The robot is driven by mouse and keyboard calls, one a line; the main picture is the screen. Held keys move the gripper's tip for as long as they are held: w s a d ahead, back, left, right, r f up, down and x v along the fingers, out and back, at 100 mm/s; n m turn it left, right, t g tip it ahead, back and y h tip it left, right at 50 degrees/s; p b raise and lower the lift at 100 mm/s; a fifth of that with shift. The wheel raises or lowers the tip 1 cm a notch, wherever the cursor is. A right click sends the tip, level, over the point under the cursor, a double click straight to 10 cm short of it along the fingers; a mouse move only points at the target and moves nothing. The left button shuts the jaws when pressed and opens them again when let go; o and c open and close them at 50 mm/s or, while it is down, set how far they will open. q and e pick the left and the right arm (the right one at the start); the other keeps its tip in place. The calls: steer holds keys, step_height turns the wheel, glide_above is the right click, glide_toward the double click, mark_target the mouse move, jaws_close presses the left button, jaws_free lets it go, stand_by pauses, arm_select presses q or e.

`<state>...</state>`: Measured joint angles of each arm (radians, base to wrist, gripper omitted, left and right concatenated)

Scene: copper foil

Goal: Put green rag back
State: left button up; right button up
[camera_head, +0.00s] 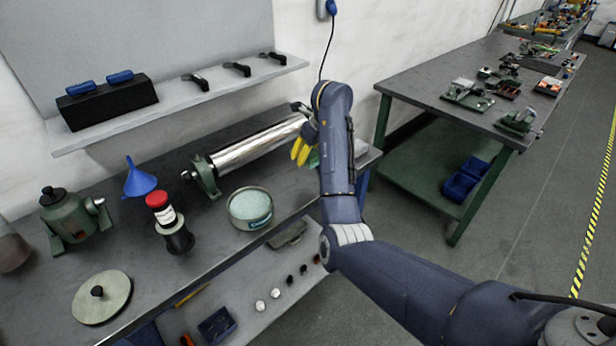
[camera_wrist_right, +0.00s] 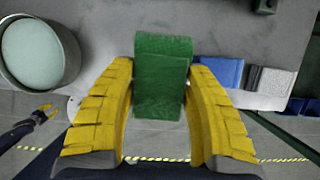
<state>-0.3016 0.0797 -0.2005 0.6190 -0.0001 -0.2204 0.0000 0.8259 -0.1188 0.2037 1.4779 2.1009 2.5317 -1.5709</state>
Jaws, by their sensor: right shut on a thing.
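The green rag (camera_wrist_right: 163,78) is a folded, block-like piece between the yellow fingers of my right gripper (camera_wrist_right: 163,100), which is shut on it. In the head view the right gripper (camera_head: 301,151) is at the right end of the workbench, near the end of the shiny roller. Only a small green patch of the rag (camera_head: 314,159) shows there, behind my arm. Whether the rag touches the bench is unclear. My left gripper (camera_wrist_right: 44,113) shows small at the left of the wrist view, away from the rag; its jaw state is too small to tell.
The metal roller (camera_head: 255,146) lies along the bench (camera_head: 110,240). A round tin (camera_head: 250,208) of pale granules stands in front of it. A blue item (camera_wrist_right: 218,72) and a grey block (camera_wrist_right: 270,80) lie right of the rag. A second table (camera_head: 440,85) stands across a gap.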

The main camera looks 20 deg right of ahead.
mark_target(306, 181)
steer(key=shift+f, duration=4.75)
steer(key=shift+f, duration=0.15)
steer(key=o, duration=1.2)
